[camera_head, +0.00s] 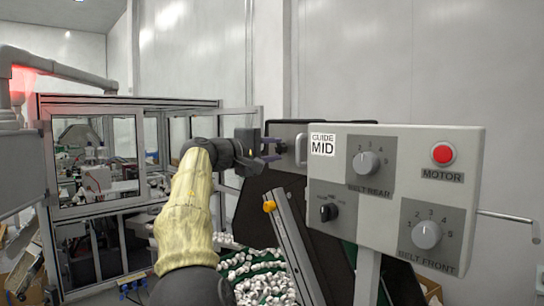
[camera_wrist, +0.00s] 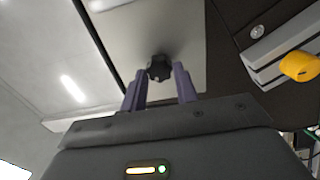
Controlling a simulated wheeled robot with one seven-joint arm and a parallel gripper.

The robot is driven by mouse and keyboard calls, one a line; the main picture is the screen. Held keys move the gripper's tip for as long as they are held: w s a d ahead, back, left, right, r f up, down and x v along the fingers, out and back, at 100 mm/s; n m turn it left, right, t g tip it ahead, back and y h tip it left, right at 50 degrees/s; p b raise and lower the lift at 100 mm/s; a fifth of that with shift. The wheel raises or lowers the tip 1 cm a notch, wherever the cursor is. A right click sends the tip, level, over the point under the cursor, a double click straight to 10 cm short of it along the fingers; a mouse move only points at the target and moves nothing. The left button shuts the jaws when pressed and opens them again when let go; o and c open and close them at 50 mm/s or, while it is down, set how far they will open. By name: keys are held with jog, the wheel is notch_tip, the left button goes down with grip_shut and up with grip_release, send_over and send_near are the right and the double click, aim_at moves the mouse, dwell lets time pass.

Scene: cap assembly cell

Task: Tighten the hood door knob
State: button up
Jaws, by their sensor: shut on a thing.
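The hood door knob (camera_wrist: 158,67) is a small black lobed knob on a light grey plate in the wrist view. My gripper (camera_wrist: 160,76) has its two purple fingers on either side of it and is shut on it. In the head view my gripper (camera_head: 274,148) reaches from the left to the dark hood panel (camera_head: 265,190), just left of the control box. A small dark part, seemingly the knob (camera_head: 281,146), shows at the fingertips there; its details are too small to tell.
The grey control box (camera_head: 390,160) with dials and a red motor button (camera_head: 443,154) stands close right of my gripper. A yellow knob (camera_head: 269,206) on a metal rail is below; it also shows in the wrist view (camera_wrist: 300,67). White caps (camera_head: 262,275) lie lower down.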

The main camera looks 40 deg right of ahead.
jog(key=m+b, duration=0.1)
jog(key=m, duration=0.4)
jog(key=shift+f+m, duration=0.1)
jog(key=shift+m, duration=0.2)
jog(key=m+b, duration=0.1)
jog(key=m, duration=0.4)
jog(key=shift+m, duration=0.3)
jog(key=o, duration=1)
jog(key=shift+a+b, duration=0.15)
jog(key=shift+b, duration=0.15)
jog(key=a+b, duration=0.1)
jog(key=a, duration=0.4)
jog(key=s+a+b, duration=0.1)
jog(key=a, duration=0.5)
jog(key=a+b, duration=0.1)
jog(key=a, duration=0.5)
jog(key=shift+s, duration=0.2)
